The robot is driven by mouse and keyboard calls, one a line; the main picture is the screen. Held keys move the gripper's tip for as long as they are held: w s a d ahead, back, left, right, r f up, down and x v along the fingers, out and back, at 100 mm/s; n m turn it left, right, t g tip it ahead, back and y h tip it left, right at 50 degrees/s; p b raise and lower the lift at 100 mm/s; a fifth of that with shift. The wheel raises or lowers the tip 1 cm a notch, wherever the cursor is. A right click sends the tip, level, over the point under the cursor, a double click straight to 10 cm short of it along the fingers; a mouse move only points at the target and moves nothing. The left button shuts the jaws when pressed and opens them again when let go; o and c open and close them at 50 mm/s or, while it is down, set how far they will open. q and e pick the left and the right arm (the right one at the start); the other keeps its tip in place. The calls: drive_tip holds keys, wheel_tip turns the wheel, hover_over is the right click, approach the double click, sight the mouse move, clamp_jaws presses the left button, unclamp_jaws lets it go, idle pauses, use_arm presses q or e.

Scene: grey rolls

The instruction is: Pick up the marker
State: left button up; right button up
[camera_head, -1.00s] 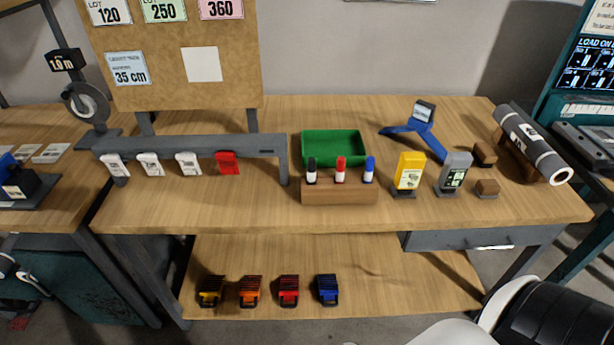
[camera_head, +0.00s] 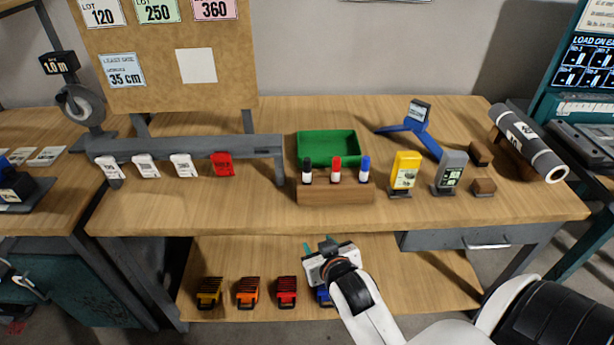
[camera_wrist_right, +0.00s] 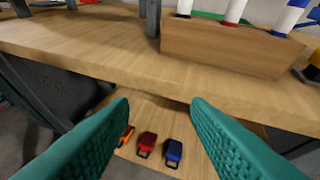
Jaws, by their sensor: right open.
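Three markers stand upright in a wooden block (camera_head: 335,191) near the table's front edge: a black one (camera_head: 307,171), a red one (camera_head: 336,169) and a blue one (camera_head: 365,169). My right gripper (camera_head: 320,246) is in front of the table edge, below and nearer than the block, and touches no marker. In the right wrist view its two green fingers (camera_wrist_right: 160,115) are wide apart with nothing between them. There the lower ends of the black marker (camera_wrist_right: 184,8), red marker (camera_wrist_right: 233,10) and blue marker (camera_wrist_right: 288,16) show above the block (camera_wrist_right: 225,45). My left gripper is not in view.
A green tray (camera_head: 300,150) lies behind the block. A grey rail (camera_head: 265,146) with hanging tags is at left. Yellow (camera_head: 405,172) and grey (camera_head: 449,174) devices stand at right. The table edge (camera_wrist_right: 100,72) lies ahead of my fingers; several coloured items sit on the lower shelf (camera_head: 420,285).

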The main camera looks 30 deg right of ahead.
sight(308, 177)
drive_tip(key=w+d+r+t+h, duration=0.1)
drive_tip(key=w+d, duration=0.1)
drive_tip(key=w, duration=0.2)
drive_tip(key=w+d+r+m+t+h, duration=0.1)
drive_tip(key=w+d+r+t, duration=0.1)
drive_tip(key=w, duration=0.2)
drive_tip(key=w+d+r+t, duration=0.2)
drive_tip(key=w, duration=0.2)
drive_tip(key=shift+w+r+m+h+p, duration=0.2)
drive_tip(key=shift+r+m+h+p, duration=0.1)
drive_tip(key=shift+h+p, duration=0.1)
drive_tip(key=shift+f+x, duration=0.15)
drive_tip(key=shift+x, duration=0.85)
drive_tip(key=shift+f+x, duration=0.15)
drive_tip(key=shift+x, duration=0.8)
drive_tip(key=shift+f+x, duration=0.2)
drive_tip(key=shift+x, duration=0.8)
drive_tip(key=shift+s+d, duration=0.1)
drive_tip(key=shift+c, duration=0.4)
clamp_jaws()
